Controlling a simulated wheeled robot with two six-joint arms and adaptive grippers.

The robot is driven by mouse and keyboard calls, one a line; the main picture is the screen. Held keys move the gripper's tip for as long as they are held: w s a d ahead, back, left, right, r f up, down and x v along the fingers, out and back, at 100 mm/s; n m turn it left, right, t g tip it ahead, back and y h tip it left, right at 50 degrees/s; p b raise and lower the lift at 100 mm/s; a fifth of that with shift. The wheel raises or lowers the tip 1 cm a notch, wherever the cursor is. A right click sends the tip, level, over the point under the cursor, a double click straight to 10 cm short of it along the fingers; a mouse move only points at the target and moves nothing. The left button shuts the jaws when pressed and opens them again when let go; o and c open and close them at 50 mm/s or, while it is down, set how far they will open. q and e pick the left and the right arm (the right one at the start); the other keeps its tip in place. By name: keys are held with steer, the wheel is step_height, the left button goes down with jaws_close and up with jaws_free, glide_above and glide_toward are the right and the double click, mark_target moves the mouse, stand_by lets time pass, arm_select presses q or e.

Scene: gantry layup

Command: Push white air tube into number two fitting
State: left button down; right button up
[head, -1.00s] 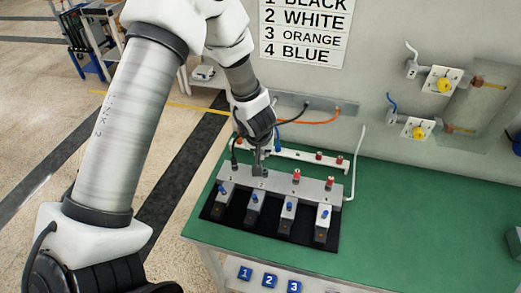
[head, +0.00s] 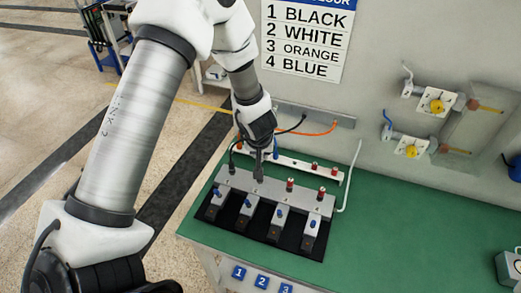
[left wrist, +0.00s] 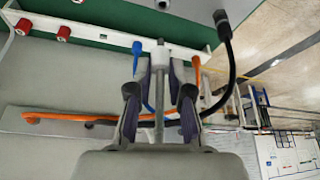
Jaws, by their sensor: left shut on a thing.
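The grey fitting block (head: 305,200) lies on the green bench, with red-collared fittings three (head: 290,185) and four (head: 321,193) showing. My left gripper (head: 260,158) points down above the number two position and hides that fitting. In the left wrist view my gripper (left wrist: 159,82) is shut on the pale air tube (left wrist: 159,105), which runs between the fingers to a white piece (left wrist: 160,58). How far the tube sits in the fitting cannot be told. A black tube (left wrist: 228,50) bends to the number one position beside it. My right gripper is not in view.
Behind the block is a white rack (head: 300,165) with red pieces and a blue tube (head: 276,148). An orange tube (head: 318,131) hangs at the wall. A white hose (head: 350,180) rises right of the block.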

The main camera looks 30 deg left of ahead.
arm_select(q)
step_height(320, 180, down, 4)
steer(key=shift+s+a+r+b, duration=0.1)
steer(key=shift+b, duration=1.05)
steer(key=shift+f+b, duration=0.45)
steer(key=shift+f, duration=0.15)
steer(key=shift+p, duration=0.35)
steer(key=shift+r+p, duration=0.1)
steer(key=shift+p, duration=0.4)
